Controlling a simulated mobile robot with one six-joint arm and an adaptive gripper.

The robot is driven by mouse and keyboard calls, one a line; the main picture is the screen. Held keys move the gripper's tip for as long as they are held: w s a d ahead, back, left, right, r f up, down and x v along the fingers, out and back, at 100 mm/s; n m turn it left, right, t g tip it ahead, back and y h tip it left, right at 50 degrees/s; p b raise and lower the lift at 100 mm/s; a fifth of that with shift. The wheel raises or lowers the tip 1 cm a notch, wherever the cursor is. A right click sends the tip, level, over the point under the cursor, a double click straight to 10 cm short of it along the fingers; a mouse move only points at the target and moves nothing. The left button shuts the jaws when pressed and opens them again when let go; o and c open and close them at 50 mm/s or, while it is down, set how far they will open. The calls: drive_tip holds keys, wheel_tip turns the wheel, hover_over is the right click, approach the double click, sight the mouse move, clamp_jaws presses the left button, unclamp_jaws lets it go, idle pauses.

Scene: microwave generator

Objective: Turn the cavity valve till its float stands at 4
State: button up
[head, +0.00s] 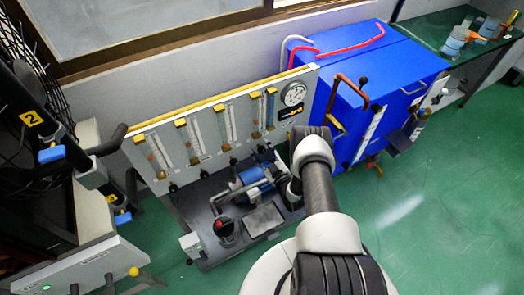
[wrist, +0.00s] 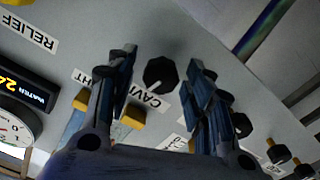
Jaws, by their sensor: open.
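In the wrist view a black knob (wrist: 160,74) sits on the grey panel beside an upside-down label beginning "CAVI" (wrist: 147,98), partly hidden. My gripper (wrist: 163,62) is open, its two fingers on either side of the knob with gaps to it. The knob's pointer mark is not clear. In the head view the upright panel (head: 206,134) carries several flow tubes with yellow ends. Their scales and floats are too small to read, and I cannot tell which is the cavity one. My gripper is hidden behind my arm there.
Other black knobs (wrist: 241,125) line the panel nearby. A round gauge (wrist: 14,130), a lit display (wrist: 24,90) and a "RELIEF" label (wrist: 28,32) are at left. In the head view a blue cabinet (head: 375,75) stands right of the panel. Green floor is clear at right.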

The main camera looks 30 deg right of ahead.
drive_tip(key=s, duration=1.2)
drive_tip(key=shift+d, duration=0.2)
